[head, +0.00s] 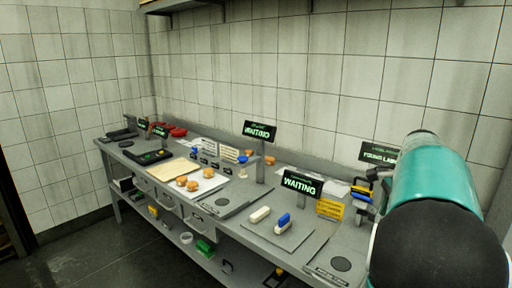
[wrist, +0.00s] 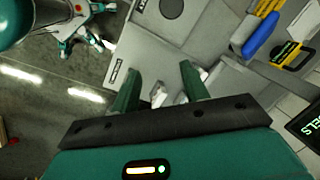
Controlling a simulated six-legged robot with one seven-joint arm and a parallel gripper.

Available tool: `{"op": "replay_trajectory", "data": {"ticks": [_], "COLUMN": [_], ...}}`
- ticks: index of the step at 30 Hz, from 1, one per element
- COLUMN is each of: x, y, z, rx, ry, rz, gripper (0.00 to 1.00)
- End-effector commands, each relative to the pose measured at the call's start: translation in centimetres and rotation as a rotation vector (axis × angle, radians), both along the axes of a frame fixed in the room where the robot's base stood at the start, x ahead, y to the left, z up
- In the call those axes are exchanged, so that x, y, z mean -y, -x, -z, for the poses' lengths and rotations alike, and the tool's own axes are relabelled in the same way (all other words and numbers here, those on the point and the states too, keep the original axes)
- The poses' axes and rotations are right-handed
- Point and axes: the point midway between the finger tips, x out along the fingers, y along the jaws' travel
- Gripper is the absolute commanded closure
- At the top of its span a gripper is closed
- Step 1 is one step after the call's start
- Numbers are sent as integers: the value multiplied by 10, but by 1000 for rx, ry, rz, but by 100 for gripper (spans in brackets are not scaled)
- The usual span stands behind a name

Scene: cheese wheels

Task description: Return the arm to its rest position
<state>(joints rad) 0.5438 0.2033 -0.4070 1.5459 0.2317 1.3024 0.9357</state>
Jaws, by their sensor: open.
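My arm, with a teal link and a dark rounded joint, fills the lower right of the head view and hides the right end of the bench. In the wrist view my gripper (wrist: 160,88) shows two green fingers set wide apart on a dark bar, with nothing held between them. Behind the fingers lie the grey bench top (wrist: 165,50) and small pale objects that are too blurred to name. The gripper's fingers do not show clearly in the head view.
A long grey bench (head: 230,225) runs along a tiled wall. Open floor (head: 90,250) lies in front.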

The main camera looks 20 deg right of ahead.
Motion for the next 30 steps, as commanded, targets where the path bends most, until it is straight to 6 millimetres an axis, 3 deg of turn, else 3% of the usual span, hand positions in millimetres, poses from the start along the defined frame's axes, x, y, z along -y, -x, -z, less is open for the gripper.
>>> {"op": "replay_trajectory", "data": {"ticks": [1, 8, 14, 18, 24, 30], "x": [-31, -157, -260, -323, -382, -399], "y": [-6, -11, 9, 36, 76, 92], "z": [-7, -15, -8, 6, 33, 46], "rx": [24, 100, 155, 183, 203, 203], "ry": [17, 126, 262, 382, 559, 635], "rz": [-104, -596, -1028, -1330, -1690, -1823], "gripper": [55, 55, 55, 55, 55, 55]}}
